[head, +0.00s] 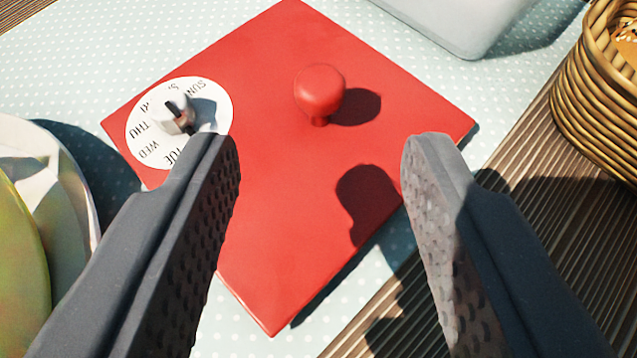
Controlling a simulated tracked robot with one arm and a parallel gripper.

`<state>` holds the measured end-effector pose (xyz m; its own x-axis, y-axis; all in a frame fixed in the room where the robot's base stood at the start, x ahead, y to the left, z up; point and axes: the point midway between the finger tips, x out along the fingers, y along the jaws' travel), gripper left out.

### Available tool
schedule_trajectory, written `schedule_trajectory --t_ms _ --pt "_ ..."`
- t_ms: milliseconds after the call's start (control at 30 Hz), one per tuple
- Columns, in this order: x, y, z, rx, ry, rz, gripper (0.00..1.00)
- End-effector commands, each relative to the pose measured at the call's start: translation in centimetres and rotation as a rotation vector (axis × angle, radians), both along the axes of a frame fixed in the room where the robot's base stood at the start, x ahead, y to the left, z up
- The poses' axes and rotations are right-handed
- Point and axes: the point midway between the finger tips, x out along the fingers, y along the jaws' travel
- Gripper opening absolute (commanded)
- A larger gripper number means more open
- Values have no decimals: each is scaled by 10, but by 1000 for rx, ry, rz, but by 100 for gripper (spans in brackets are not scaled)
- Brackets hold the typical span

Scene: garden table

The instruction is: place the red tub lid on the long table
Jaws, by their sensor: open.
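The red tub lid (275,220) lies flat in the middle of the head view, a square red plate turned cornerwise. A round red knob (319,90) stands up from it, and a white day dial (150,128) with a small pointer sits at its left corner. The lid rests over a pale blue dotted cloth on the long table (520,215), whose slatted wood shows at the right. My gripper (315,145) is open. Its two fingers are spread on either side of the lid's near part, with the knob beyond and between the tips. Nothing is between the fingers.
A pale grey container (460,22) stands at the top right. A wicker basket (590,110) is at the right edge. A white dish with something green (20,260) is at the left edge. Bare dotted cloth (110,50) shows at the upper left.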

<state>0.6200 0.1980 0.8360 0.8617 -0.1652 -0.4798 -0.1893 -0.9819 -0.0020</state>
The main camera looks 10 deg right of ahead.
Motion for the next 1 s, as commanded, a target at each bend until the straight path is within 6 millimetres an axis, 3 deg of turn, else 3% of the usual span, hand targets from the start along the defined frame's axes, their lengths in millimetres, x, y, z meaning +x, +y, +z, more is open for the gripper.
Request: schedule_trajectory --t_ms 100,333,800,933,1000 --pt "-19 5 12 -1 0 4 42" --pt "-41 9 25 0 -1 2 42" --pt "-45 12 31 12 1 7 42" --pt "-34 22 58 79 11 50 42" --pt "-25 31 90 133 7 93 42"
